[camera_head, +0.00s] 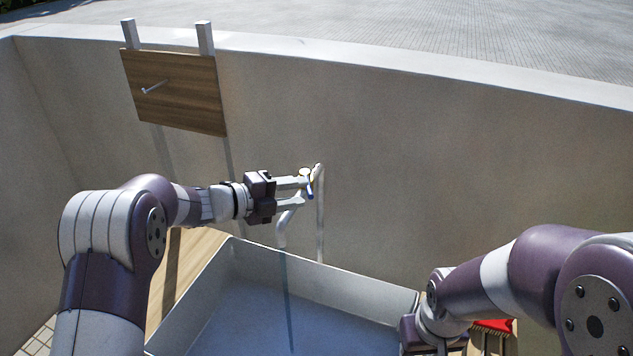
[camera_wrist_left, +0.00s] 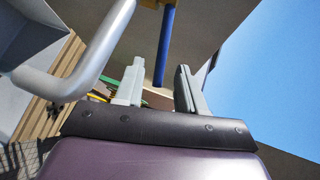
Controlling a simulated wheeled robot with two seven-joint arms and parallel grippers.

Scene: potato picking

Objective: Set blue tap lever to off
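The blue tap lever (camera_head: 311,187) is on the tap by the wall, where a grey pipe (camera_head: 320,220) rises and a curved spout (camera_head: 281,232) bends down over the basin. My left gripper (camera_head: 304,191) is at the lever, fingers pointing right. In the left wrist view the blue lever (camera_wrist_left: 165,45) hangs from a brass-coloured part and reaches down between the two spread fingers (camera_wrist_left: 160,85), with gaps showing on both sides. A thin bluish stream (camera_head: 289,300) runs below the spout. My right gripper (camera_head: 432,338) is at the bottom edge, its fingers not clear.
A large pale basin (camera_head: 350,287) stands below the tap. A wooden board (camera_head: 175,90) with a peg hangs on the concrete wall (camera_head: 450,170) behind. A red thing (camera_head: 495,325) lies at the lower right, near my right arm.

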